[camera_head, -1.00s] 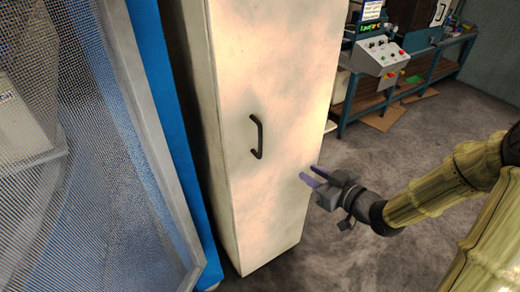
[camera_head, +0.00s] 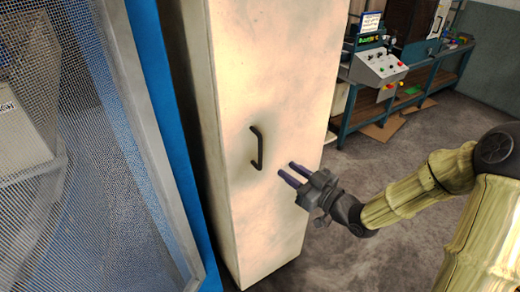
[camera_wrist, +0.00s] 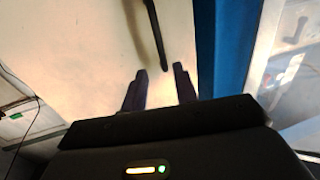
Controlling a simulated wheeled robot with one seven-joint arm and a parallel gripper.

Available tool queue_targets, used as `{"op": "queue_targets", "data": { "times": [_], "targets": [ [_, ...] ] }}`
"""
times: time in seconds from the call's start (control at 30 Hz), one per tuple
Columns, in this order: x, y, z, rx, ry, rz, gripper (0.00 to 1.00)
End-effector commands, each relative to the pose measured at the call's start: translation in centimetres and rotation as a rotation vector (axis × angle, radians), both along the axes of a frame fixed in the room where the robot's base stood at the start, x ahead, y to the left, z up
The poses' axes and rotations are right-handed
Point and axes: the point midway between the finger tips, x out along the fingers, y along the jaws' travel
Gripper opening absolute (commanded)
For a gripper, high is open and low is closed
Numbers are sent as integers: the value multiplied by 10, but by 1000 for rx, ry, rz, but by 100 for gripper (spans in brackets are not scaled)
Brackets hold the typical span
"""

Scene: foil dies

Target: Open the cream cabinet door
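The cream cabinet (camera_head: 275,70) stands tall in the middle of the head view, and its door looks shut. A dark upright bar handle (camera_head: 257,148) is on the door. My gripper (camera_head: 287,175) is just right of and a little below the handle, in front of the door, with its two purple fingers apart and nothing between them. In the wrist view, the fingers (camera_wrist: 160,80) are parted and point at the cream door (camera_wrist: 90,50). The handle (camera_wrist: 156,35) lies beyond the fingertips, its end close to the gap between them. I see no contact.
A blue post (camera_head: 165,110) and a grey mesh panel (camera_head: 90,120) stand close to the cabinet's left. A blue workbench (camera_head: 400,90) with a control box (camera_head: 378,66) is at the back right. Grey floor (camera_head: 385,165) lies open between the bench and the cabinet.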

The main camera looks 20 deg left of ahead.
Motion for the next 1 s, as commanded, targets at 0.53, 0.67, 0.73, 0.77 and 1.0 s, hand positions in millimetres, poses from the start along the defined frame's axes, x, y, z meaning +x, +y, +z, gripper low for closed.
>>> {"op": "queue_targets", "data": {
  "times": [0.53,0.67,0.73,0.77,1.0],
  "targets": [
    [47,86,2,0,1,2,29],
    [55,99,1,0,0,1,29],
    [58,104,1,0,0,0,29],
    [58,105,1,-1,0,0,29],
    [59,106,0,-1,0,0,29]
  ]
}}
